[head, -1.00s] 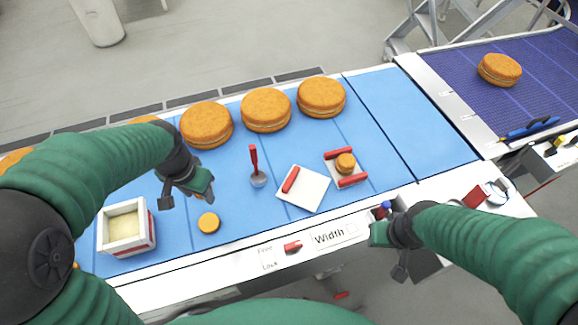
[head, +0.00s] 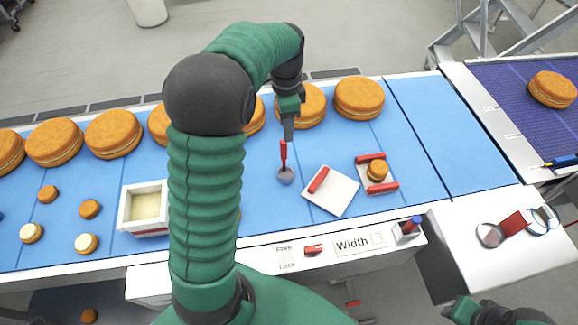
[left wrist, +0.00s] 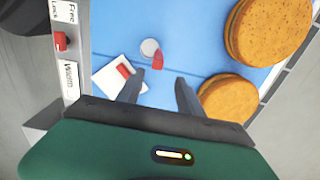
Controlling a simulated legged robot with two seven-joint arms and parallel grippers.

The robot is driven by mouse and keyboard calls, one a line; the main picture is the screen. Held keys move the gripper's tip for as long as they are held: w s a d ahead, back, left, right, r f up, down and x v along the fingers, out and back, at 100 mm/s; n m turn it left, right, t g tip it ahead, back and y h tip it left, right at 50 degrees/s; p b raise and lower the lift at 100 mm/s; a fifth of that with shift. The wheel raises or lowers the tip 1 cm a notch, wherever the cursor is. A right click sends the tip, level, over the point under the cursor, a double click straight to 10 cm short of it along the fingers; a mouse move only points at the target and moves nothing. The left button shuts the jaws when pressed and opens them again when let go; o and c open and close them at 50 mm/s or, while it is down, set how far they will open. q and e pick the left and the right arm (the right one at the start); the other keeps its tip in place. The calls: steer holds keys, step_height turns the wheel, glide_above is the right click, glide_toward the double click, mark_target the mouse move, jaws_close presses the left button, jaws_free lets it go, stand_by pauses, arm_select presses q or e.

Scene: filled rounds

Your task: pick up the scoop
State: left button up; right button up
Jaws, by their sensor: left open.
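The scoop (head: 285,174) lies on the blue belt, with a red handle pointing to the back and a round grey bowl toward the front. It also shows in the left wrist view (left wrist: 157,60), just beyond the fingers. My left gripper (head: 288,132) is above the tip of the red handle. In the left wrist view, its two fingers (left wrist: 160,80) are apart with nothing between them, and the handle end lies near the gap. My right gripper (head: 462,308) is only partly in view at the bottom right; its jaws cannot be made out.
A white board with a red handle (head: 336,198) and a small red-handled tray with a small round cake (head: 378,171) lie right of the scoop. Large round cakes (head: 359,97) line the belt's back. A cream-filled white box (head: 143,206) stands at left.

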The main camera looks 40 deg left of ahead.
mark_target(284, 149)
arm_select(q)
steer(key=f, duration=0.3)
steer(key=s+f, duration=0.1)
steer(key=f, duration=0.2)
steer(key=f+p, duration=0.1)
steer(key=f, duration=0.2)
steer(key=shift+s+a+f, duration=0.1)
steer(key=shift+s, duration=0.05)
steer(key=shift+f, duration=0.15)
jaws_close()
stand_by(0.8)
